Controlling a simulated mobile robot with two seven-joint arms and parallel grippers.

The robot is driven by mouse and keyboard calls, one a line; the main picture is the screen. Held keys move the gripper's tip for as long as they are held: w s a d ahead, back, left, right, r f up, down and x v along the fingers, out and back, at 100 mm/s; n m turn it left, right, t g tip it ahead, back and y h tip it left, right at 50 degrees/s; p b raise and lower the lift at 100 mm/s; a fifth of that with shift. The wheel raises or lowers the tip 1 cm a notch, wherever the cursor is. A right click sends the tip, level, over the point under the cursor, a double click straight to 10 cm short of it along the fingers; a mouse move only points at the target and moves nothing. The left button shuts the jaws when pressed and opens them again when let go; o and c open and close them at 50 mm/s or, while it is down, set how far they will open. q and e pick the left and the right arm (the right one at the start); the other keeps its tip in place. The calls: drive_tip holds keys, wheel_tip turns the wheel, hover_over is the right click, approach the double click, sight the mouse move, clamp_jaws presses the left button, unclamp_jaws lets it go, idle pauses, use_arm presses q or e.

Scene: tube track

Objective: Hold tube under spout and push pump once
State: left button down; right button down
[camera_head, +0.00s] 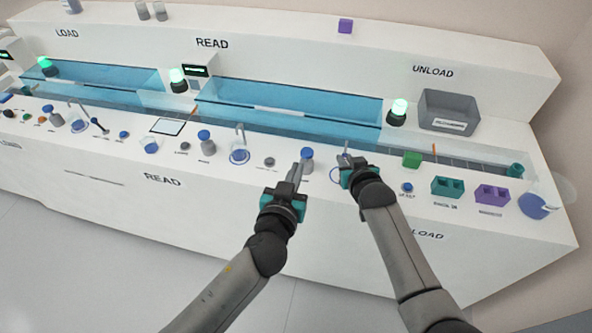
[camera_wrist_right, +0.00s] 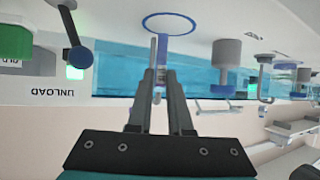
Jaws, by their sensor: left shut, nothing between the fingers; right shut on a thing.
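My right gripper (camera_head: 346,161) is shut on a small tube, over the blue ring (camera_head: 335,175) marked on the counter. In the right wrist view, which looks upside down, the thin tube (camera_wrist_right: 158,94) shows between the two fingers, in line with the ring (camera_wrist_right: 170,23). A thin spout seems to be just by it; the exact gap cannot be told. The pump (camera_head: 307,159), a grey bottle with a blue top, stands left of the ring and also shows in the wrist view (camera_wrist_right: 228,52). My left gripper (camera_head: 297,168) is shut and empty, close beside the pump; contact cannot be told.
Right of my right gripper are a green block (camera_head: 412,160), a blue button (camera_head: 407,187), a green rack (camera_head: 447,187) and a purple rack (camera_head: 492,195). A grey bin (camera_head: 448,112) stands behind. A clear-walled blue channel (camera_head: 290,103) runs along the back.

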drive_tip(key=shift+s, duration=0.1)
drive_tip(key=shift+s+a+r+p, duration=0.1)
drive_tip(key=shift+s+a+p, duration=0.15)
drive_tip(key=shift+s+p, duration=0.55)
drive_tip(key=shift+s+a+p, duration=0.3)
drive_tip(key=shift+s+p, duration=0.45)
drive_tip(key=shift+s, duration=0.25)
drive_tip(key=shift+s+a+p, duration=0.3)
drive_tip(key=shift+s+p, duration=0.4)
drive_tip(key=shift+s, duration=0.25)
drive_tip(key=shift+r, duration=0.1)
drive_tip(key=s+a+r+p, duration=0.1)
drive_tip(key=s+r+p, duration=0.3)
drive_tip(key=r+p, duration=0.2)
drive_tip(key=shift+p, duration=1.05)
drive_tip(key=shift+w+f, duration=0.1)
